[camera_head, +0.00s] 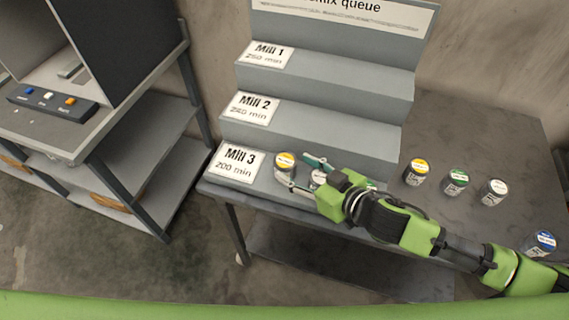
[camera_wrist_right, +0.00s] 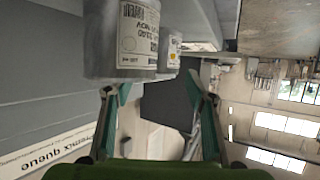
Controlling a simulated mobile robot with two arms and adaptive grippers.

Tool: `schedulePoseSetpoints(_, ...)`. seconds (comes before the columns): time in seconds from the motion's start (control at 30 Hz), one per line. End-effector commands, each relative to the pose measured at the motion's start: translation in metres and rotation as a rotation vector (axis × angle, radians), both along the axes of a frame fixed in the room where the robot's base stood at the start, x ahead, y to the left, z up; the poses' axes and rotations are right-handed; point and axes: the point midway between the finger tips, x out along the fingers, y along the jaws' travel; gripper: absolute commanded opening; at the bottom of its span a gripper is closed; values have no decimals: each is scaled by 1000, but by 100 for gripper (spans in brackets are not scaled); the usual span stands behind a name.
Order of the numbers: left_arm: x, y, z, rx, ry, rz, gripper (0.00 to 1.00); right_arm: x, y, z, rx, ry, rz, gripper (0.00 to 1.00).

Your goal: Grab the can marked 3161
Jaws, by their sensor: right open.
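I cannot read 3161 on any can. My left gripper is out of view.
Other cans stand on the table to the right: yellow-lidded (camera_head: 415,172), green-lidded (camera_head: 456,182), white-lidded (camera_head: 494,192) and blue-lidded (camera_head: 540,243). The grey stepped stand (camera_head: 330,70) rises behind the gripper. A shelf bench with a button box (camera_head: 50,102) is at left.

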Motion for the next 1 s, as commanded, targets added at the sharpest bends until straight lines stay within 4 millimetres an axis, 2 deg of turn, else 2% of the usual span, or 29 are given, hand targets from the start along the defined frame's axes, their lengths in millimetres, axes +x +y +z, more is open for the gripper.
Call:
schedulePoseSetpoints(0.13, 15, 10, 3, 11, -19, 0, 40, 6, 6, -3, 1, 1, 0, 51)
schedulePoseSetpoints(0.27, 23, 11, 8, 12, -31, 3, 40, 19, 17, -9, 1, 1, -1, 51)
schedulePoseSetpoints(0.5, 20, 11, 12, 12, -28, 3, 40, 38, 33, -21, 0, 1, -1, 51)
schedulePoseSetpoints(0.77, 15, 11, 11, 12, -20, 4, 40, 40, 34, -23, 0, 1, 0, 51)
schedulePoseSetpoints(0.8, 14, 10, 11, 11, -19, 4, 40, 40, 34, -23, 0, 1, 0, 48)
schedulePoseSetpoints(0.93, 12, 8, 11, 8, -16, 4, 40, 40, 34, -23, 0, 1, 0, 15)
schedulePoseSetpoints(1.0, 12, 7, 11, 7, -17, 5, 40, 40, 34, -23, 0, 1, 0, 15)
